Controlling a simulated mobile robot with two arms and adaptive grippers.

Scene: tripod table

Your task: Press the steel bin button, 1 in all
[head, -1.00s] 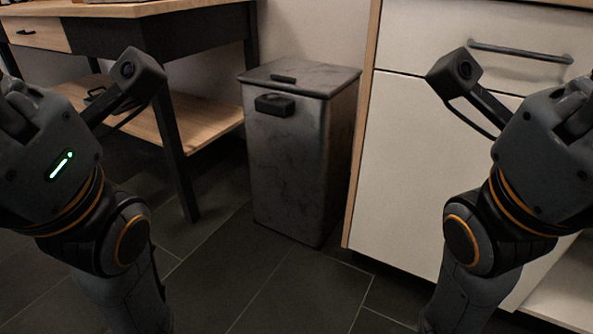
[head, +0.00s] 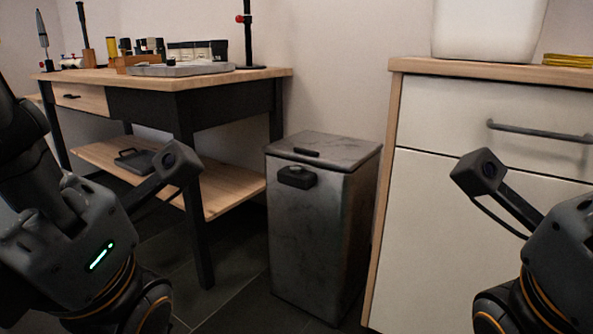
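The steel bin (head: 312,240) stands on the floor in the middle of the head view, between a wooden table and a white cabinet. It is a tall grey box with a closed flat lid (head: 335,150). My two arms show at the left and right edges of the view, both apart from the bin. The fingers of my left and right grippers are not visible.
The wooden table (head: 215,82) at left has dark legs and a lower shelf (head: 222,192); tools and a grey tray (head: 180,70) are on top. The white cabinet (head: 470,240) stands close to the bin's right side. Dark floor (head: 235,295) lies before the bin.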

